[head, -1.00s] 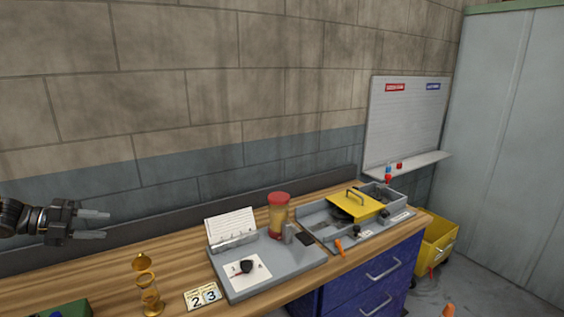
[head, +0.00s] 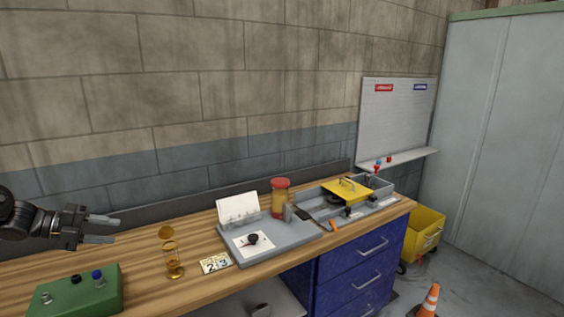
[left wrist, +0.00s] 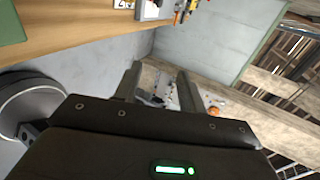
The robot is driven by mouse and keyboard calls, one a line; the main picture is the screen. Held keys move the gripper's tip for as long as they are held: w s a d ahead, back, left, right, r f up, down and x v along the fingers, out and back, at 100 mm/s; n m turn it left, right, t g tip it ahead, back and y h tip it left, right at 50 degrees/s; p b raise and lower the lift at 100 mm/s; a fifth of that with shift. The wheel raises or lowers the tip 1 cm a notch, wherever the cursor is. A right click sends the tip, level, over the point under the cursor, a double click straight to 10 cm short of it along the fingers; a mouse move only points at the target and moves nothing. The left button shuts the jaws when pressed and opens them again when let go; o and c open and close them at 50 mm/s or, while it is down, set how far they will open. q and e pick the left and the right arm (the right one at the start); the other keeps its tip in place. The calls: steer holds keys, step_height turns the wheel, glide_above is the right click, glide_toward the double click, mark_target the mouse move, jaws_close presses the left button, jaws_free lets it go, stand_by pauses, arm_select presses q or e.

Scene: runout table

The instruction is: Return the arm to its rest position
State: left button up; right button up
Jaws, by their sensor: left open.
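My left gripper (head: 101,229) comes in from the left edge of the head view, above the wooden table (head: 195,238). Its two grey fingers are apart with nothing between them, pointing right. In the left wrist view its fingers (left wrist: 158,88) also show apart and empty, with the floor and wall beyond. My right gripper is not in view.
A green box with knobs (head: 80,290) stands at the front left. A cone (head: 430,300) is on the floor.

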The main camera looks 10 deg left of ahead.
arm_select(q)
steer(key=w+d+f+g+y, duration=0.1)
steer(key=w+d+f+y, duration=0.15)
steer(key=d+f, duration=1.8)
steer(key=s+d+f+n+t, duration=0.1)
steer(key=s+d+f+n, duration=0.25)
steer(key=d, duration=0.25)
steer(key=s+d+f+n+t, duration=0.1)
steer(key=s+d+f+n, duration=0.2)
steer(key=d, duration=0.4)
steer(key=s+a+f+n+g+y, duration=0.2)
steer(key=s+n+g+y, duration=0.15)
steer(key=s+n, duration=0.95)
steer(key=s+a+f+n+g+y, duration=0.3)
steer(key=s+n, duration=0.5)
steer(key=s, duration=1.1)
step_height(320, 180, down, 32)
steer(key=r+y+b, duration=0.1)
steer(key=b, duration=0.5)
steer(key=s+a+f+m+g+b, duration=0.1)
steer(key=s+f+b, duration=0.3)
steer(key=s+f, duration=1.3)
step_height(320, 180, down, 3)
steer(key=shift+a+r, duration=0.2)
steer(key=shift+a, duration=0.45)
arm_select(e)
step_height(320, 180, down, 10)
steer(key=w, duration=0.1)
